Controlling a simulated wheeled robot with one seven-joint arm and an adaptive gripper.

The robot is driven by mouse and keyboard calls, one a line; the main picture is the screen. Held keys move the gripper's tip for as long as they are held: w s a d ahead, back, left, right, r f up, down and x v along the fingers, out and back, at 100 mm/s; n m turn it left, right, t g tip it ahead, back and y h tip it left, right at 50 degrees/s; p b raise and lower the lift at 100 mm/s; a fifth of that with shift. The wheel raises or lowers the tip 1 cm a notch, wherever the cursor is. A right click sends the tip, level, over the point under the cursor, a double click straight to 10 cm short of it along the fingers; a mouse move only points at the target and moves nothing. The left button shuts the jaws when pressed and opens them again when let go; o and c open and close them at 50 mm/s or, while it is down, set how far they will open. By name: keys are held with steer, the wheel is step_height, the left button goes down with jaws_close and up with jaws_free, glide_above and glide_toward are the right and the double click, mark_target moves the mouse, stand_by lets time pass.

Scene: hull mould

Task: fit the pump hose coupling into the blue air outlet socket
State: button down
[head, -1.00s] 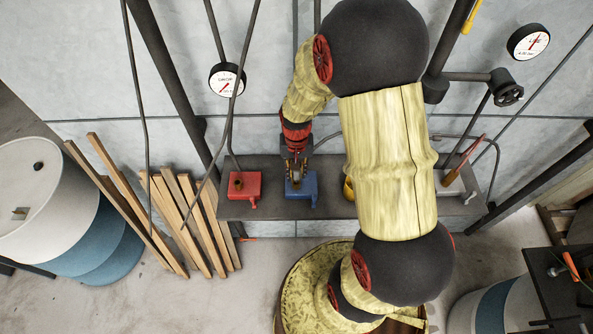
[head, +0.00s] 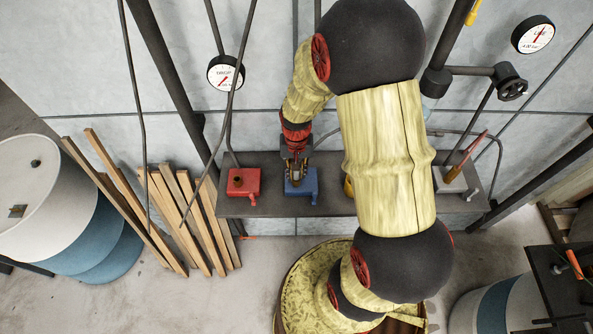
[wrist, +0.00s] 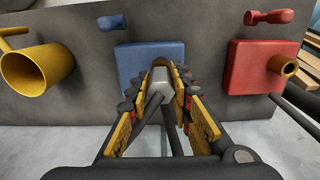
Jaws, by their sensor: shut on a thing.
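The blue air outlet block (head: 301,187) sits on the dark shelf, and it also shows in the wrist view (wrist: 137,62). My gripper (head: 297,172) points down over this block. In the wrist view my gripper (wrist: 160,88) has its yellow-padded fingers shut around a grey angular piece, which I take for the hose coupling (wrist: 159,78). The coupling lines up with the right part of the blue block. Its far end and the socket opening are hidden behind the coupling and fingers, so I cannot tell whether it is inside the socket.
A red block (head: 243,185) with a brass socket (wrist: 284,66) is beside the blue one. A yellow cup-shaped fitting (wrist: 24,70) is on the other side. Wooden planks (head: 180,215) lean at left near a drum (head: 45,190). Thin pipes run in front of the wall.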

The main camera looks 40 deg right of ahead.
steer(key=shift+f+b, duration=0.3)
steer(key=shift+f, duration=0.2)
steer(key=c, duration=1.5)
jaws_free()
steer(key=shift+r, duration=0.1)
step_height(320, 180, up, 12)
steer(key=shift+f, duration=0.1)
steer(key=shift+s+a+n, duration=0.1)
steer(key=shift+s+n, duration=0.1)
steer(key=shift+n, duration=0.1)
steer(key=s+a+n+t+b, duration=0.5)
steer(key=s+a+b, duration=0.6)
steer(key=b, duration=0.9)
steer(key=shift+s+a+f+n+t, duration=0.25)
steer(key=shift+s+a+n+t, duration=0.15)
steer(key=shift+n, duration=0.2)
